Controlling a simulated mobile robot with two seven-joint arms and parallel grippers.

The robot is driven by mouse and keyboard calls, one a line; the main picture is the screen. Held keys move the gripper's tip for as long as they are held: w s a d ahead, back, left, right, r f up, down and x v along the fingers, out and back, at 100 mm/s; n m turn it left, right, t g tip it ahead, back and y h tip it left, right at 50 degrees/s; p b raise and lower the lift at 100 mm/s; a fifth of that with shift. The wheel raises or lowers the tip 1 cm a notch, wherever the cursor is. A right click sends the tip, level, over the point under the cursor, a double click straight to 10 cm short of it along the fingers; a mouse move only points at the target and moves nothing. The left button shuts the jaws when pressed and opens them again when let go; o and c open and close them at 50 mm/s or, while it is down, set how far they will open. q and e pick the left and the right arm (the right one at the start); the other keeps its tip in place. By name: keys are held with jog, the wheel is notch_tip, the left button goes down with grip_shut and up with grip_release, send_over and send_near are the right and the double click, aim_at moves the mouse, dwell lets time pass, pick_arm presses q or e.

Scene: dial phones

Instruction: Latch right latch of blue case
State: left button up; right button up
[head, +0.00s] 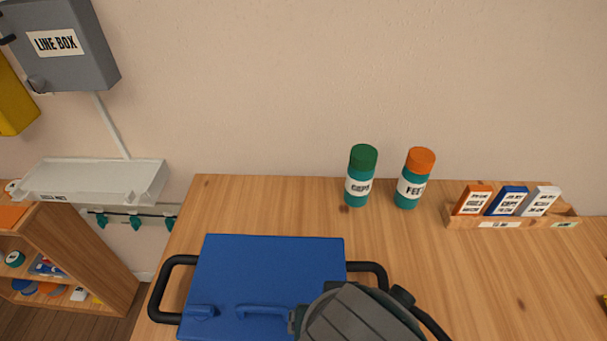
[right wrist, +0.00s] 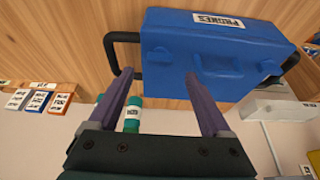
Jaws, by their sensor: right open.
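The blue case (head: 262,265) sits on the wooden table with a black side handle at each end. It also shows, upside down, in the right wrist view (right wrist: 240,45). Its left latch (head: 201,311) and blue carry handle (head: 262,312) show in the head view; my right arm covers the right latch there. In the right wrist view the right latch (right wrist: 160,52) appears between the fingertips of my right gripper (right wrist: 159,76), which is open and empty. I cannot tell whether the fingers touch the case or how the latch sits. My left gripper is out of view.
A green-capped bottle (head: 361,176) and an orange-capped bottle (head: 414,179) stand behind the case to the right. A wooden rack (head: 455,222) with small boxes is farther right. A grey line box (head: 65,70) hangs on the wall. The table between case and rack is largely clear.

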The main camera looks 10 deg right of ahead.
jog(key=shift+p+v, duration=0.4)
jog(key=shift+v, duration=2)
